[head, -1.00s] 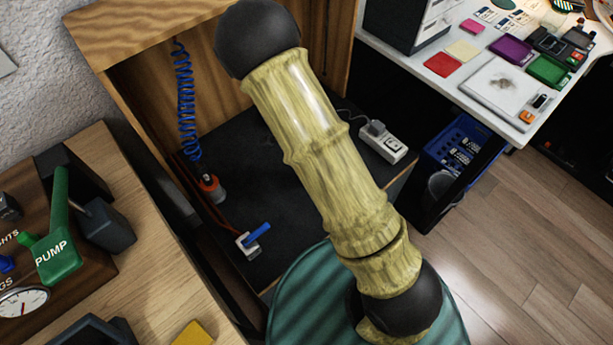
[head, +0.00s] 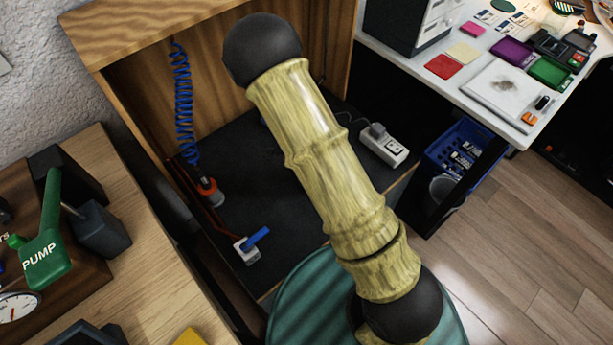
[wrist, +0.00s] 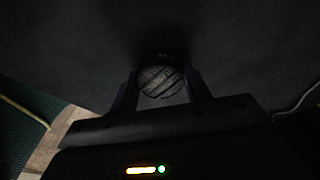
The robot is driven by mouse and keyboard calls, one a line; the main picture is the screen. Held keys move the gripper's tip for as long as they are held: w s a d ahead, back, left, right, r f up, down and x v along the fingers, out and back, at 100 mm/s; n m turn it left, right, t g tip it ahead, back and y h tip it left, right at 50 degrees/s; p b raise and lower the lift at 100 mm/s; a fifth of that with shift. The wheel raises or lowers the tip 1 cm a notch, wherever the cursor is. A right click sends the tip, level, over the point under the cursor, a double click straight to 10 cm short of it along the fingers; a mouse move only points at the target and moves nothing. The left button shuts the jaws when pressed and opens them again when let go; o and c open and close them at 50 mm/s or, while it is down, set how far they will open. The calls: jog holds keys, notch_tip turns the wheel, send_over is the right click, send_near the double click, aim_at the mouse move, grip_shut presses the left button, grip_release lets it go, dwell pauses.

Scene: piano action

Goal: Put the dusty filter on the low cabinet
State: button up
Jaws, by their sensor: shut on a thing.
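The dusty filter (wrist: 161,83) is a small round grey disc with dark slanting bars, in the middle of the wrist view. My gripper (wrist: 164,76) is shut on it, one dark finger at each side. In the wrist view a dark surface lies beyond the filter; I cannot tell whether they touch. In the head view the low cabinet (head: 285,205) has a black top set within a wooden surround. My arm crosses in front of it and hides my gripper and the filter there.
On the black top are a white power strip (head: 384,145), a blue coiled hose (head: 184,105) with a red-and-grey end, and a small blue-handled valve (head: 250,244). A wooden bench with a green pump lever (head: 47,245) stands left. A white table (head: 470,95) and blue crate (head: 462,150) are right.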

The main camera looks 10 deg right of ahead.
jog(key=shift+f, duration=0.15)
jog(key=o, duration=1)
jog(key=shift+o, duration=0.2)
notch_tip(320, 180, up, 12)
jog(key=a+p, duration=0.1)
jog(key=p, duration=0.3)
jog(key=shift+a, duration=0.3)
jog(key=shift+d+r, duration=0.1)
jog(key=shift+r, duration=0.1)
